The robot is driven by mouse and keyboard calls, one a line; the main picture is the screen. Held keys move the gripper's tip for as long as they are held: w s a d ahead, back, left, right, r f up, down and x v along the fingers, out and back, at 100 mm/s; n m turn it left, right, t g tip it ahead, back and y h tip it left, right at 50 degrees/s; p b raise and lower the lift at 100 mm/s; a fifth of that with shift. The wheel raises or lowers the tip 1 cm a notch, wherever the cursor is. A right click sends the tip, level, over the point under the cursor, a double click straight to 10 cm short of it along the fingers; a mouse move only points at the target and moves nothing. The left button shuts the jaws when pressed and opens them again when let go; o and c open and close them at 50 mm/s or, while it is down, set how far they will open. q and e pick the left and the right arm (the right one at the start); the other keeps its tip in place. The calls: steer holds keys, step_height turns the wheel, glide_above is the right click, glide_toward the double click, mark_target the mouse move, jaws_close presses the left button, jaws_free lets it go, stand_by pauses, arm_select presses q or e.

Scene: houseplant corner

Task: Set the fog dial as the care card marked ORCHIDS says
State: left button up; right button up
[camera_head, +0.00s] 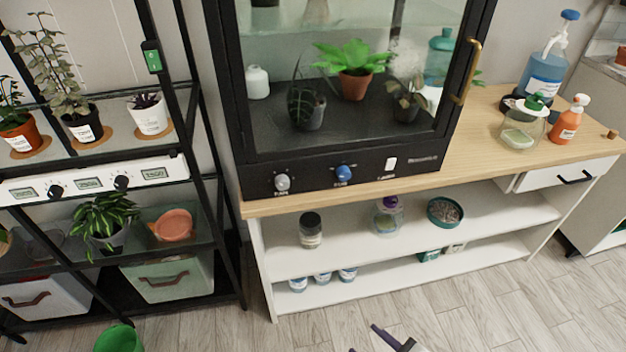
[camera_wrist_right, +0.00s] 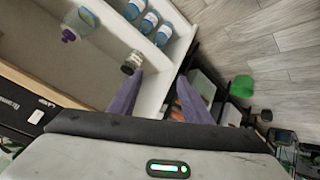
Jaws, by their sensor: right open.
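The glass plant cabinet has a black front strip with a grey dial (camera_head: 282,183) at left and a blue dial (camera_head: 344,173) to its right. Small captions sit under both, too small to read surely, so I cannot tell which is the fog dial. No card marked ORCHIDS can be read. My right gripper (camera_head: 363,338) is at the bottom edge of the head view, low in front of the bench and well away from the dials. In the right wrist view its purple fingers (camera_wrist_right: 157,98) are apart with nothing between them. My left gripper is out of view.
A white switch (camera_head: 391,163) is right of the blue dial. The cabinet door has a brass handle (camera_head: 467,70). A black plant rack (camera_head: 210,130) stands left, with a green bucket (camera_head: 118,338) on the floor. Bench shelves hold jars. The floor before the bench is mostly clear.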

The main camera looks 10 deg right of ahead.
steer(key=w+d+r+n+t+h+b, duration=0.1)
steer(key=w+r+n+t, duration=0.25)
steer(key=w+n, duration=0.75)
steer(key=n+t+b, duration=0.2)
steer(key=n+t, duration=0.3)
steer(key=n, duration=1.5)
glide_toward(345, 176)
steer(key=w, duration=0.7)
steer(key=shift+w+a+f, duration=0.15)
steer(key=shift+w+a, duration=0.05)
steer(key=shift+w, duration=0.1)
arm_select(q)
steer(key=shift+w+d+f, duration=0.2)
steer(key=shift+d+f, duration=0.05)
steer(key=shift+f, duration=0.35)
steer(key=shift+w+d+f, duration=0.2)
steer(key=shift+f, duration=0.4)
arm_select(e)
steer(key=shift+w, duration=0.4)
steer(key=c, duration=1)
